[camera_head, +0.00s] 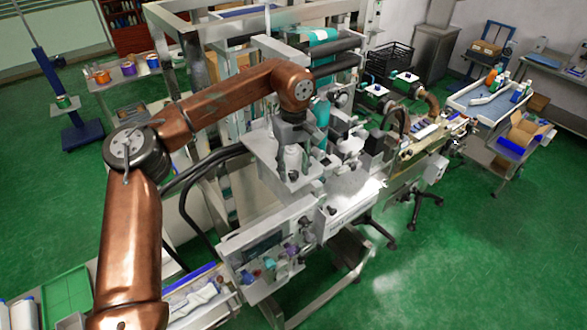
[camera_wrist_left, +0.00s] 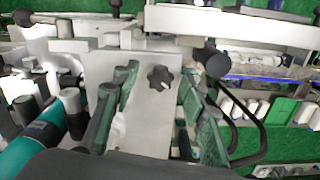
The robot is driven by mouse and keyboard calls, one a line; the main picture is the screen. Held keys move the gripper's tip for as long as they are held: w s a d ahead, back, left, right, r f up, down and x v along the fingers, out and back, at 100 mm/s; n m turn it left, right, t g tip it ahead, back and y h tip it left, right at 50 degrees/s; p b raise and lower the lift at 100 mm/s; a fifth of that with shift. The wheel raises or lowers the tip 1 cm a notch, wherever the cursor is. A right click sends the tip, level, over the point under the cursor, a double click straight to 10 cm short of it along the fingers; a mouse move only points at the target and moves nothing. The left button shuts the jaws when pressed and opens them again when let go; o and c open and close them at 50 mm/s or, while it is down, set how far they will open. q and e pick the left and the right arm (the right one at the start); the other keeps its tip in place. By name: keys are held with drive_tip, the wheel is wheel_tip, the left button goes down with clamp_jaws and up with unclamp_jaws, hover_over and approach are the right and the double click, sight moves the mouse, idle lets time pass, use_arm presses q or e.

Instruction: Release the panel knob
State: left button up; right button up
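A black star-shaped knob (camera_wrist_left: 160,77) sits on a pale metal plate (camera_wrist_left: 150,115) in the left wrist view; I take it as the panel knob. A small dark knob also shows below my gripper in the head view (camera_head: 294,175). My left gripper (camera_head: 293,150) hangs over the machine's middle, pointing down. The fingertips' exact height above the knob cannot be told. My right gripper is not in view.
Another black knob (camera_head: 332,210) is on the white housing to the right. A front panel (camera_head: 262,255) carries several coloured knobs. Teal rolls (camera_head: 322,45) and frame bars crowd behind the gripper. A conveyor (camera_head: 425,150) runs right. Green floor lies open at front right.

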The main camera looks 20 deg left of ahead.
use_arm(q)
drive_tip(key=shift+r, duration=0.1)
wheel_tip(320, 180, up, 12)
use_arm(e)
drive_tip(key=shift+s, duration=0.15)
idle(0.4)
use_arm(q)
drive_tip(key=n+p, duration=0.3)
drive_tip(key=n, duration=1.7)
hover_over(293, 173)
wheel_tip(293, 173, down, 4)
drive_tip(key=shift+f, duration=0.25)
drive_tip(key=shift+n, duration=0.3)
wheel_tip(293, 173, down, 6)
drive_tip(key=shift+f+p, duration=0.15)
drive_tip(key=shift+p, duration=1.05)
drive_tip(key=shift+f, duration=0.75)
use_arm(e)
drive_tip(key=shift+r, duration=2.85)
